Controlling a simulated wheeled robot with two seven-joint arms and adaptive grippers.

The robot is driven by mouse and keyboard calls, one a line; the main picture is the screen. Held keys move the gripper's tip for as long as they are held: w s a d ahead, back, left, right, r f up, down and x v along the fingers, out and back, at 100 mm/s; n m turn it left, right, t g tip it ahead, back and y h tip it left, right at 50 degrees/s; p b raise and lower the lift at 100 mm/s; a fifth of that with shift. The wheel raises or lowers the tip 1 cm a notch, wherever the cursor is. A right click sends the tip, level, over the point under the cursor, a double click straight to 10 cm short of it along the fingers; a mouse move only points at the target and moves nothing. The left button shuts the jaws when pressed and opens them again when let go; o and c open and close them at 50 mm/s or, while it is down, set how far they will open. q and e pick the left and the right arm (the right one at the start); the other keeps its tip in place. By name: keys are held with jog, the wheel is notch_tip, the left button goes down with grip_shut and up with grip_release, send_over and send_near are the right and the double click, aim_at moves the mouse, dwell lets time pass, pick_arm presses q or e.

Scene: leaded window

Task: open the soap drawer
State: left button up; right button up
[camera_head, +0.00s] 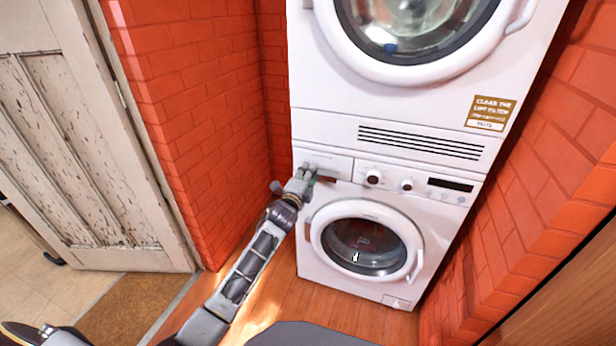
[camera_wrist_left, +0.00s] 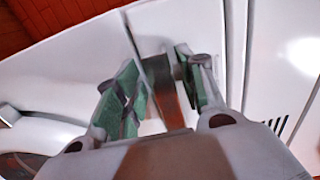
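The soap drawer (camera_head: 338,165) is the white panel at the upper left of the lower machine's front, the washer (camera_head: 312,257). A dark brownish slot shows at its lower edge. In the wrist view the drawer front (camera_wrist_left: 188,22) lies beyond my fingers. My left gripper (camera_head: 309,172) is at the drawer's left part, close to its front. In the wrist view its two green-padded fingers (camera_wrist_left: 158,88) stand apart, with a dark and brown strip between them. I cannot tell whether they touch the drawer. My right gripper is not in view.
The washer's round door (camera_head: 365,243) is closed below the drawer. Knobs (camera_head: 373,177) sit right of the drawer. A dryer (camera_head: 330,100) is stacked above. Red brick walls (camera_head: 205,110) stand close on both sides. A worn white door (camera_head: 75,150) is at the left.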

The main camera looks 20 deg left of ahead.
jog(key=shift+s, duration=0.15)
pick_arm(q)
jog(key=c, duration=0.7)
grip_shut()
jog(key=shift+f, duration=0.1)
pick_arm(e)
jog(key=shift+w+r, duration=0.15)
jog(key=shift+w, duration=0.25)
pick_arm(q)
jog(key=shift+s+f, duration=0.1)
